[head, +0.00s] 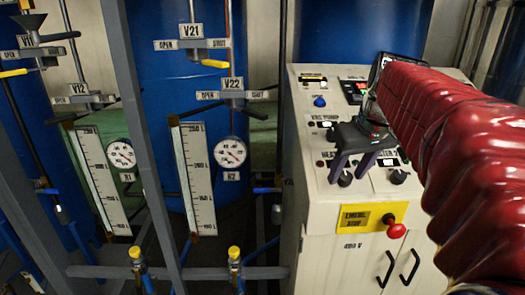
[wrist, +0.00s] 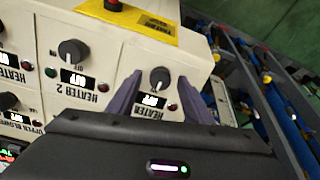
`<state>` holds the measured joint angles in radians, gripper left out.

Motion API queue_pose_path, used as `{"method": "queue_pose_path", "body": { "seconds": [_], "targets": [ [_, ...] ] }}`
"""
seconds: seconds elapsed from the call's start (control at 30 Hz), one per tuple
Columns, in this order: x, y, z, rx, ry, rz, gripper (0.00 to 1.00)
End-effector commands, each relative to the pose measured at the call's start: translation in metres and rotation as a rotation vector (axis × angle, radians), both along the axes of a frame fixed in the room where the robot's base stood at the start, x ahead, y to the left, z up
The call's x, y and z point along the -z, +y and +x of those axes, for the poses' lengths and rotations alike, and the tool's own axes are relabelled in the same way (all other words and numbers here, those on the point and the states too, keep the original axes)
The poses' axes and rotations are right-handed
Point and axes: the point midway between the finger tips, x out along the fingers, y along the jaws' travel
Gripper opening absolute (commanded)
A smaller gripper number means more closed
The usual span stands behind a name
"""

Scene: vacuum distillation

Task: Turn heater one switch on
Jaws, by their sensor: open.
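The heater one switch is a dark round knob (wrist: 160,78) on the white control panel (head: 312,112), with a small display below it and a HEATER label partly hidden by my gripper. In the wrist view the knob sits between the two purple fingers of my gripper (wrist: 161,85), with a visible gap on each side. In the head view my gripper (head: 348,174) points down at the panel's front left part, with its fingers spread around that knob (head: 345,181). I cannot tell whether the fingertips touch the panel.
The heater 2 knob (wrist: 73,52) is beside it, to the right in the head view (head: 398,177). A red emergency stop button (head: 396,231) on a yellow plate (head: 362,217) is on the cabinet front. Pipes, valves and gauges (head: 231,152) stand to the left.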

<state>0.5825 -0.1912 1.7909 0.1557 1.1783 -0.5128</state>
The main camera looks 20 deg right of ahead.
Motion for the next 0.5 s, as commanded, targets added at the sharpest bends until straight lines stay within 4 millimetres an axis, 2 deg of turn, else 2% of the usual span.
{"method": "queue_pose_path", "body": {
  "seconds": [0.37, 0.5],
  "targets": [
    [0.0054, -0.0004, 0.0022, 0.000, -0.001, 0.000, 0.46],
    [0.0053, -0.0005, 0.0021, 0.000, -0.001, 0.000, 0.37]
  ]
}}
